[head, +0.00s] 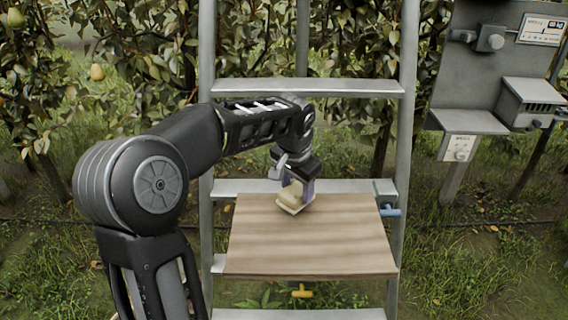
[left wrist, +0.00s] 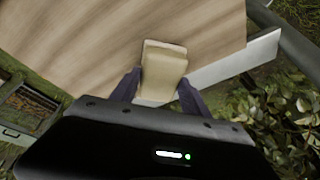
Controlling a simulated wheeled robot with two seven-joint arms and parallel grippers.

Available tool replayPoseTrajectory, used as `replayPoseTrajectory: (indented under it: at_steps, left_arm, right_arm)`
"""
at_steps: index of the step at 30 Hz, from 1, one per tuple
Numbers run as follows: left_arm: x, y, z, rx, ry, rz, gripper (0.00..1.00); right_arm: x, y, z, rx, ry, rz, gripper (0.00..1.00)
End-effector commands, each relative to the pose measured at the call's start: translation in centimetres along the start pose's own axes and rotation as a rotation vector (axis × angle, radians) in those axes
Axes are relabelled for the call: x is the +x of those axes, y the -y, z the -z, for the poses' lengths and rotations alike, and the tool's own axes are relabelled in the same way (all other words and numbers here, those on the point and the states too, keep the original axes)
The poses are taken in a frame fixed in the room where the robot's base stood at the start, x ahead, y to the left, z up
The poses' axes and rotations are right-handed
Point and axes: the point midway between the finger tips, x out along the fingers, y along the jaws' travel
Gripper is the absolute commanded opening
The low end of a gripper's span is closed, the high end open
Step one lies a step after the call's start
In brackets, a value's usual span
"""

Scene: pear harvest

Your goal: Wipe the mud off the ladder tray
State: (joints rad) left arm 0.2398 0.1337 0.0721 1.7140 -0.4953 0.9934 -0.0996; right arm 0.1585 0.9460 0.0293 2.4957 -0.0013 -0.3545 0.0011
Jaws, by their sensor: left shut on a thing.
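The ladder tray (head: 318,245) is a wooden board set on the ladder; it also fills the upper part of the left wrist view (left wrist: 90,40). Its surface shows faint darker streaks; I cannot tell whether these are mud or grain. My left gripper (head: 296,187) is over the tray's back left part, pointing down. It is shut on a pale tan sponge-like block (head: 291,205), which shows between the two purple fingers in the left wrist view (left wrist: 162,72). The block is at or just above the tray surface; contact is not clear. My right gripper is not in view.
The metal ladder (head: 407,120) frames the tray, with a rung (head: 305,87) above it. A blue-handled thing (head: 390,211) is at the tray's right edge, and a yellow knob (head: 302,291) is below. A grey panel with boxes (head: 490,70) stands right. Pear foliage is behind.

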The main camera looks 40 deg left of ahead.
Motion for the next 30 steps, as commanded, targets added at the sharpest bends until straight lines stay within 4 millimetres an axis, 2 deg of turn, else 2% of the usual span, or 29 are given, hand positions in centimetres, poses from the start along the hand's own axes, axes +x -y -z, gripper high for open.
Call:
replayPoseTrajectory:
  at_steps: [1,15,30]
  left_arm:
    - [-0.8,0.1,0.3,0.000,-0.001,0.000,0.15]
    - [-4.7,0.5,1.4,0.000,-0.001,0.000,0.15]
    - [-5.0,0.6,1.4,0.000,-0.002,0.000,0.15]
  right_arm:
    - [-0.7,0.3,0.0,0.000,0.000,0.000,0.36]
    - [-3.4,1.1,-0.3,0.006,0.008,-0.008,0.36]
    - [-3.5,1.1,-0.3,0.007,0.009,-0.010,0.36]
